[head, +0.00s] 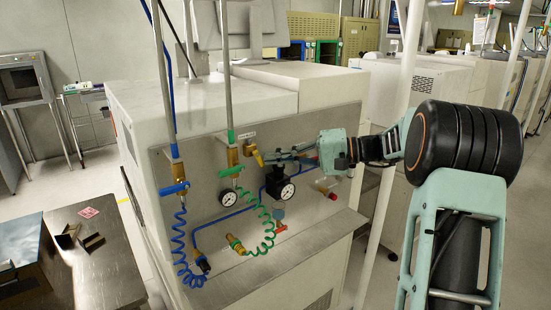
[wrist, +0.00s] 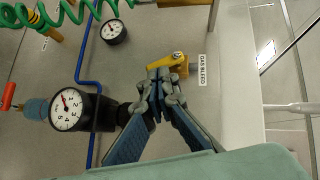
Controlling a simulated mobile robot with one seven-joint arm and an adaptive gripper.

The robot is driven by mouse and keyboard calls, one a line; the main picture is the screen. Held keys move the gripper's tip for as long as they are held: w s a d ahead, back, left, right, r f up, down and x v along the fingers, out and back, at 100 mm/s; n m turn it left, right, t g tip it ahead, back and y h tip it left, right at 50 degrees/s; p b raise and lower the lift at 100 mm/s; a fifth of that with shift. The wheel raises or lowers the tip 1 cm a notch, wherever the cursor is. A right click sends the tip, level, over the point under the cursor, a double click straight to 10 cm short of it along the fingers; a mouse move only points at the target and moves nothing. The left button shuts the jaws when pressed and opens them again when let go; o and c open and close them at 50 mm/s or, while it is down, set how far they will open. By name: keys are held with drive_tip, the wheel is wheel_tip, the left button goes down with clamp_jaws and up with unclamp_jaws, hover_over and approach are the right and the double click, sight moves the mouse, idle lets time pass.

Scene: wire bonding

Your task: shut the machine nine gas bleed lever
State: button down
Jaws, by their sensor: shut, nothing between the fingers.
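The yellow gas bleed lever (head: 258,158) is on the grey machine panel (head: 205,160), by a brass valve near the panel's upper part. In the wrist view the lever (wrist: 163,62) extends left from its pivot, beside a label reading GAS BLEED (wrist: 202,70). My gripper (head: 268,159) has its fingertips close to the lever. In the wrist view the gripper (wrist: 160,80) is shut and empty, with its tips at or just below the lever. I cannot tell whether they touch it.
Pressure gauges (head: 288,191) (wrist: 113,32), blue pipe and coiled green hose (head: 267,235) crowd the panel. A blue-handled valve (head: 173,187) and a green-handled valve (head: 232,171) sit to the left of the lever. A dark table (head: 100,255) stands at lower left.

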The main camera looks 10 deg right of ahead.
drive_tip(key=shift+a+f+m+y+b, duration=0.15)
drive_tip(key=shift+f+m+y+b, duration=0.25)
drive_tip(key=shift+m+y, duration=0.25)
